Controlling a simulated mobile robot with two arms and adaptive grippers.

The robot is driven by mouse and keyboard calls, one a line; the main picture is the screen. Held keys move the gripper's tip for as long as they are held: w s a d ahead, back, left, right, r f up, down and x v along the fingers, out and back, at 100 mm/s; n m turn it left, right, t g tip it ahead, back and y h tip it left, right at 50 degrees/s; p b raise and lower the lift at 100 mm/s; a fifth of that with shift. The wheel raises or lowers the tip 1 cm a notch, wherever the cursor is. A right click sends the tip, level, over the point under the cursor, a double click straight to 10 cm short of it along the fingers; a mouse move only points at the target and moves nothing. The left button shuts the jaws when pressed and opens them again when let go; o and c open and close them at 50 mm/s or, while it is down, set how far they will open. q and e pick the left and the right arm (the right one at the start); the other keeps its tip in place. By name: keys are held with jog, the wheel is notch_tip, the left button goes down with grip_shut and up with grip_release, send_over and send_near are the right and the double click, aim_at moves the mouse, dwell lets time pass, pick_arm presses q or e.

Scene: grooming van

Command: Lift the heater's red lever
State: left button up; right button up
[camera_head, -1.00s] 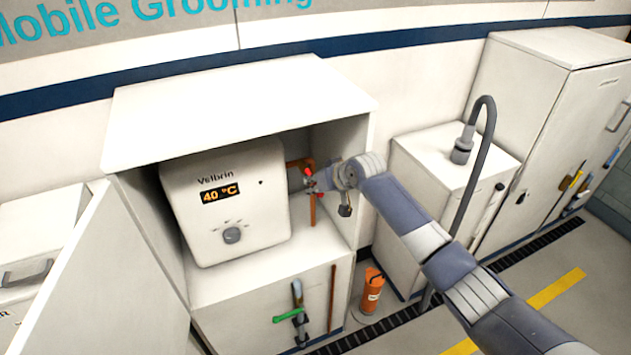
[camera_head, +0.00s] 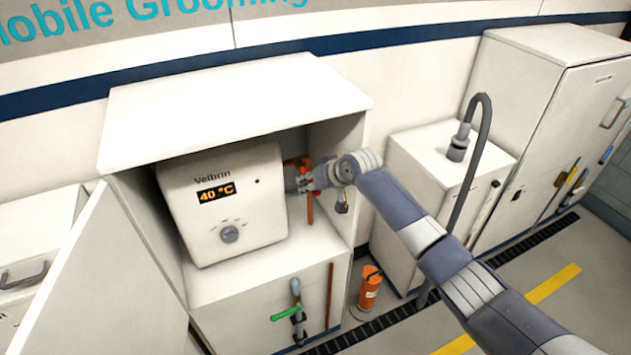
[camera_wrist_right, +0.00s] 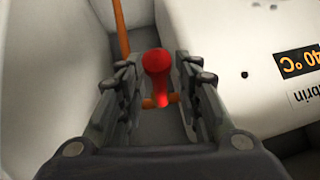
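The white heater (camera_head: 225,205) with its 40 °C display sits inside an open cabinet. Its red lever (camera_wrist_right: 158,66) shows in the right wrist view between the two fingers of my right gripper (camera_wrist_right: 157,88). The fingers are spread, with a gap on each side of the lever. In the head view the right gripper (camera_head: 304,180) is at the copper pipe on the heater's right side, and it hides most of the lever. My left gripper is in neither view.
The cabinet's right wall (camera_head: 345,150) stands close to my right wrist. The cabinet's open door (camera_head: 105,270) is at the left. A green-handled valve (camera_head: 290,313) is on the lower front, and an orange cylinder (camera_head: 369,288) stands on the floor.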

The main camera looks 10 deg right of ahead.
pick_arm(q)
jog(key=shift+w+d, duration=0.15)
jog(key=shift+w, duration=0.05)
pick_arm(e)
jog(key=v, duration=1.2)
jog(key=shift+f, duration=0.1)
